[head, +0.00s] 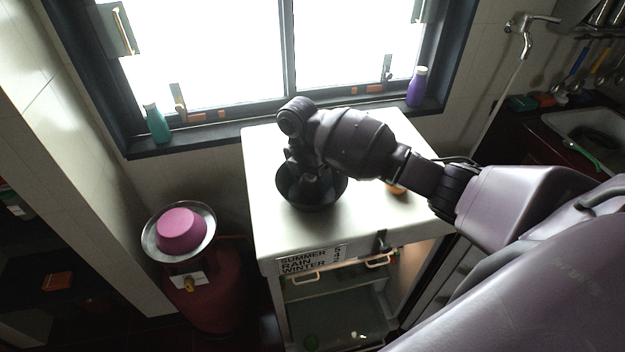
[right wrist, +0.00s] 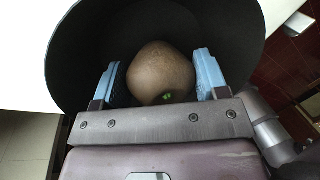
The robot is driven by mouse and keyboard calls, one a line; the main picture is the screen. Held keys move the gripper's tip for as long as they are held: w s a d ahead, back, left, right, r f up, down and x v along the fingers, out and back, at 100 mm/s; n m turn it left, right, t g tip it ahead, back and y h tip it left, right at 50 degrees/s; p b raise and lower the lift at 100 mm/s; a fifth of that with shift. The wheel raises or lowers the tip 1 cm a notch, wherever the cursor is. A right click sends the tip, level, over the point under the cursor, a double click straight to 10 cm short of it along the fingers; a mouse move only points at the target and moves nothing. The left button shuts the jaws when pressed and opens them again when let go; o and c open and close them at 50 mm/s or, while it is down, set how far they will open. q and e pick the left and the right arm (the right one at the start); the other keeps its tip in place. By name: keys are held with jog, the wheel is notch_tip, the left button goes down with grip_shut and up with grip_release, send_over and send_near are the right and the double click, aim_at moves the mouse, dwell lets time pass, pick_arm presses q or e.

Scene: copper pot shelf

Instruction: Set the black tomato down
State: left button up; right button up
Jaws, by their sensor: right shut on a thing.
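The black tomato (right wrist: 163,72) shows in the right wrist view as a dark brownish round fruit with a small green stem spot. It sits between the two blue fingers of my right gripper (right wrist: 161,82), which is shut on it. The gripper and tomato are inside a dark round bowl or pot (right wrist: 75,45). In the head view this dark pot (head: 312,203) stands on the white cabinet top (head: 262,160), and my right gripper (head: 312,183) reaches down into it. Whether the tomato touches the pot's bottom cannot be told. My left gripper is not in view.
An orange object (head: 397,188) lies on the cabinet top, partly behind my right arm. A teal bottle (head: 156,125) and a purple bottle (head: 417,87) stand on the window sill. A pan with a pink item (head: 180,231) sits on a red gas cylinder (head: 215,295) at left. The cabinet's left top is clear.

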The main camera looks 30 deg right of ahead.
jog(key=shift+f, duration=0.3)
jog(key=o, duration=1)
jog(key=shift+c, duration=0.2)
jog(key=shift+r, duration=0.1)
jog(key=v, duration=1)
jog(key=shift+r+p, duration=0.3)
jog(key=shift+p, duration=0.1)
jog(key=shift+v, duration=0.75)
